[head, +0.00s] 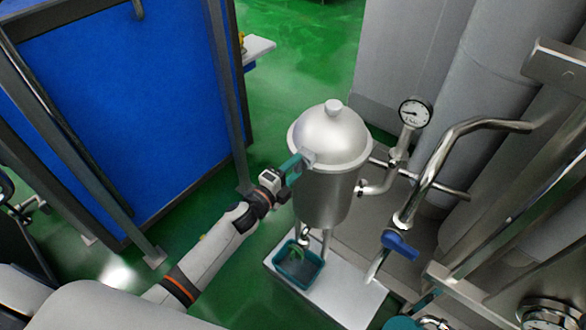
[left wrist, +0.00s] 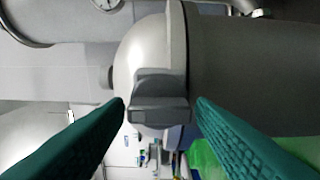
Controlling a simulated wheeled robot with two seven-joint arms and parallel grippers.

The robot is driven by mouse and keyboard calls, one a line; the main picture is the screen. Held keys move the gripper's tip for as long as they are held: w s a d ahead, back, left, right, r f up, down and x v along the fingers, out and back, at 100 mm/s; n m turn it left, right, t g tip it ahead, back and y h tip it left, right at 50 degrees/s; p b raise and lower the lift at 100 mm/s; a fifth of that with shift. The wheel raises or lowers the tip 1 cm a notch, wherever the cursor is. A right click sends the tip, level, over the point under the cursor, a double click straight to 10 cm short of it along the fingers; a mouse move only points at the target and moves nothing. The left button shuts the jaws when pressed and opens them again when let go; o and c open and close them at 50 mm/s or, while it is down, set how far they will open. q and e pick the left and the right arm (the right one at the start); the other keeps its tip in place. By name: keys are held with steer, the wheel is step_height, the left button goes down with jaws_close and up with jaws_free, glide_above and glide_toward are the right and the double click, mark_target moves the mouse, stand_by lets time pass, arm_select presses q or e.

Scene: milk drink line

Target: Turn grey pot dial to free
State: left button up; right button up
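The grey pot (head: 325,190) is a metal vessel with a domed lid and a top knob, standing on legs. Its grey dial (head: 308,157) sits on the left side near the lid rim. In the left wrist view the dial (left wrist: 160,105) is a blocky grey knob in the middle. My left gripper (head: 293,168) is at the dial. Its green fingers (left wrist: 160,103) are open, one on each side of the dial, with small gaps showing. In the head view the fingers partly cover the dial. My right gripper is not in view.
A teal bin (head: 314,271) stands under the pot on a pale platform (head: 340,300). A gauge (head: 414,113), pipes and a blue valve handle (head: 400,244) crowd the right. A blue panel (head: 110,95) stands at the left. Green floor (head: 290,65) is clear behind the pot.

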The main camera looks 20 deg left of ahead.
arm_select(q)
steer(key=shift+o, duration=0.6)
steer(key=shift+s+a+f, duration=0.1)
steer(key=shift+s+a, duration=0.05)
steer(key=shift+s, duration=0.2)
steer(key=b+v, duration=0.1)
steer(key=v, duration=1)
steer(key=shift+b, duration=0.3)
steer(key=shift+s, duration=0.15)
